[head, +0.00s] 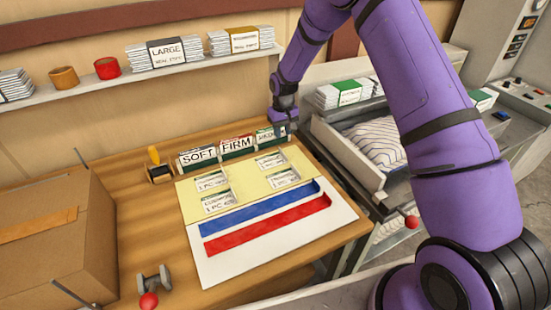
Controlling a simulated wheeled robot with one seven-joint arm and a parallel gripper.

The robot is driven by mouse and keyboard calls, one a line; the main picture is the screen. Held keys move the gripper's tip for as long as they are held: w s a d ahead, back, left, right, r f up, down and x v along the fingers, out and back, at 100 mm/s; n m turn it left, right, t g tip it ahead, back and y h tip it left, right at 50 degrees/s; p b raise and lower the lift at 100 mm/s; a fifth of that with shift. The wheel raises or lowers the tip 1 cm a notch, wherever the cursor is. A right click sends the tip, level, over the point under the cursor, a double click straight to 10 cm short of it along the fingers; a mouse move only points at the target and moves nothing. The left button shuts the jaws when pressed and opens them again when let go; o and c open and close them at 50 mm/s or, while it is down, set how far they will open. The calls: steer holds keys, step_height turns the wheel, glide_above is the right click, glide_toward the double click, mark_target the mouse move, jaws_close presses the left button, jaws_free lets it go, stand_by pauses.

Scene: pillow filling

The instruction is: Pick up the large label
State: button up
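The word LARGE shows on the dark band of a stack of white sheets (167,52) on the wall shelf at the upper left. On the table, a row of label holders stands behind the yellow sheet: SOFT (198,157), FIRM (237,146) and a third (266,137) whose word is partly hidden. Small printed cards (211,181) lie on the yellow sheet; their text is too small to read fully. My gripper (282,131) points down at the third holder, at the row's right end. Its fingers are small and dark, and I cannot tell whether they touch it.
A cardboard box (60,240) fills the table's left. Blue (262,208) and red (268,226) strips lie on a white board (225,268). A yellow-handled stamp (157,168) stands left of the holders. A striped pillow (378,142) lies in the machine tray at right.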

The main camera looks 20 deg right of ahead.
glide_above(283, 157)
steer(key=f, duration=0.5)
steer(key=shift+s+a+f, duration=0.1)
steer(key=shift+s+a, duration=0.05)
steer(key=shift+a, duration=0.05)
steer(key=shift+d+f, duration=0.2)
steer(key=shift+f, duration=2.5)
jaws_close()
